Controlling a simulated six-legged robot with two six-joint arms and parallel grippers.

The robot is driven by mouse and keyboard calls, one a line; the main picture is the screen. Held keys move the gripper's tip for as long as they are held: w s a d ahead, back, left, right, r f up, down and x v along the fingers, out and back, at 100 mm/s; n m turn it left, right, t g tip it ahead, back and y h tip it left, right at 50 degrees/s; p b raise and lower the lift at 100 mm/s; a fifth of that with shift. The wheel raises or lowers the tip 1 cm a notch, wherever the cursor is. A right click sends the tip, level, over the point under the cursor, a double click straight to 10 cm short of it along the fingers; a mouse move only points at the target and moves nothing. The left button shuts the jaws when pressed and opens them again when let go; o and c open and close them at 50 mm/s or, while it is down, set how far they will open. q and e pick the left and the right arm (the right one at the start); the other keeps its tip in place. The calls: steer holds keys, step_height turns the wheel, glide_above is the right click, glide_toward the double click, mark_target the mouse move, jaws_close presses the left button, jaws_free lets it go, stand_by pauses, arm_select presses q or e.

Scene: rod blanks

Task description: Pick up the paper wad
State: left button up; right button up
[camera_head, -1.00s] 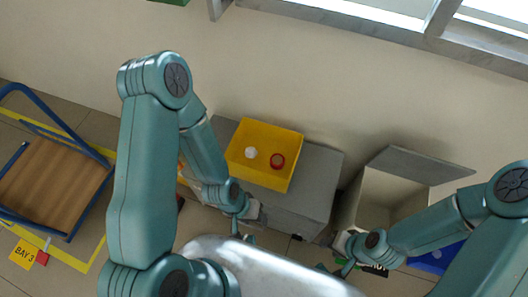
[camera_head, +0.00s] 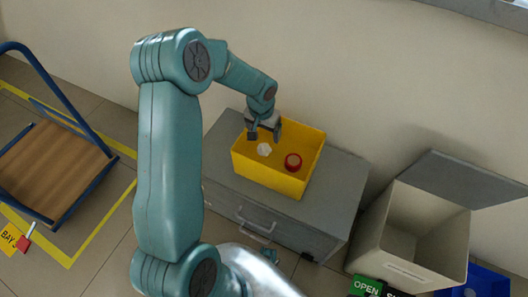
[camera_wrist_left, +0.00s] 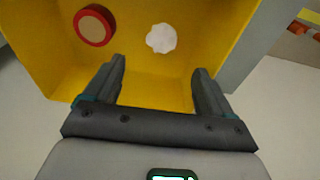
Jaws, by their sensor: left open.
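The white crumpled paper wad (camera_head: 264,149) lies inside the yellow bin (camera_head: 268,183), left of a red round thing. In the left wrist view the wad (camera_wrist_left: 161,38) lies ahead of the open fingers, roughly between their lines and apart from both. My left gripper (camera_head: 264,133) is open and empty, above the bin's back-left part and close to the wad. The left wrist view also shows its two dark fingers (camera_wrist_left: 160,68) pointing into the yellow bin. My right gripper cannot be made out.
A red round thing (camera_head: 293,162) with a pale top is in the same bin. The bin stands on a grey cabinet (camera_head: 335,190) against the wall. An open beige box (camera_head: 410,235) is at right, a blue-framed cart (camera_head: 50,170) at left.

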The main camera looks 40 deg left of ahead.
mark_target(264, 146)
arm_select(q)
step_height(264, 146, down, 4)
steer(key=shift+w+a+r+b, duration=0.1)
steer(key=shift+w+b, duration=0.05)
steer(key=shift+b, duration=0.15)
steer(key=shift+f, duration=0.5)
step_height(264, 146, down, 4)
steer(key=shift+w+a+f+b, duration=0.15)
steer(key=shift+f+b, duration=0.1)
steer(key=shift+b, duration=0.4)
steer(key=shift+r, duration=0.1)
steer(key=c, duration=1.1)
